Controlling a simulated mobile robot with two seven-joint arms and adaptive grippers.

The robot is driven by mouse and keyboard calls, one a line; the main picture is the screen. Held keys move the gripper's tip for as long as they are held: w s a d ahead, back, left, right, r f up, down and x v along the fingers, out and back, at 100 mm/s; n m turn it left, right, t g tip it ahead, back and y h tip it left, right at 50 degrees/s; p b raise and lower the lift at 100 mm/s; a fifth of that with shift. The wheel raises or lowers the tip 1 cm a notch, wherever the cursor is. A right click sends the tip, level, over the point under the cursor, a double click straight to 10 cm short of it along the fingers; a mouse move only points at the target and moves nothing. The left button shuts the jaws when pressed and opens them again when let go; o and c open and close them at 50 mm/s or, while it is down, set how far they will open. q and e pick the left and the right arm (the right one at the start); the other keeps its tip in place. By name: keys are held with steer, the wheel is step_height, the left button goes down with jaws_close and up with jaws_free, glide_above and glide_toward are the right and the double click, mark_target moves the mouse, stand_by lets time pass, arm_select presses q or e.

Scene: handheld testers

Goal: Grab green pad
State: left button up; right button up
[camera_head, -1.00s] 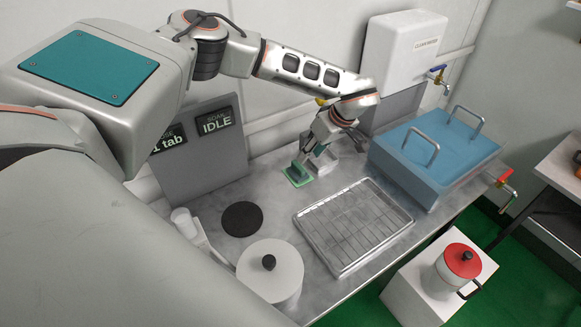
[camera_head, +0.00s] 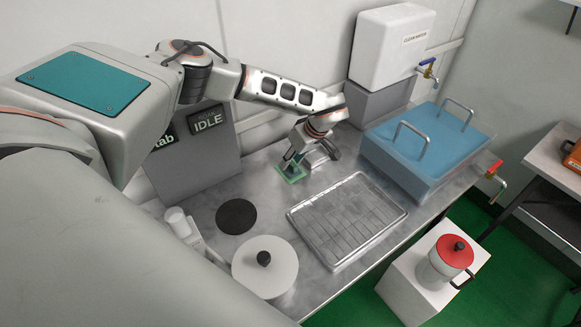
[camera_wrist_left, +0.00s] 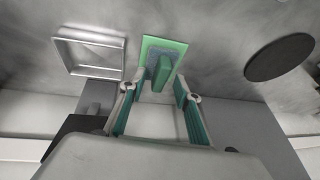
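The green pad (camera_head: 291,174) lies on the metal counter at the back, in front of the wall. In the left wrist view, the green pad (camera_wrist_left: 149,46) is a flat light-green square with a grey-blue layer and a raised green block. My left gripper (camera_head: 293,158) reaches down to it from above. In the wrist view the left gripper (camera_wrist_left: 157,86) is open, with one finger on each side of the raised block and gaps visible. Its fingers partly cover the pad in the head view. My right gripper is not in view.
A square metal frame (camera_wrist_left: 88,55) sits close beside the pad. A wire rack tray (camera_head: 345,225), a black disc (camera_head: 236,216) and a white lidded pot (camera_head: 265,273) share the counter. A blue lidded tank (camera_head: 425,150) stands right. Bare counter lies between pad and disc.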

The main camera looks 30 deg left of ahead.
arm_select(q)
jaws_close()
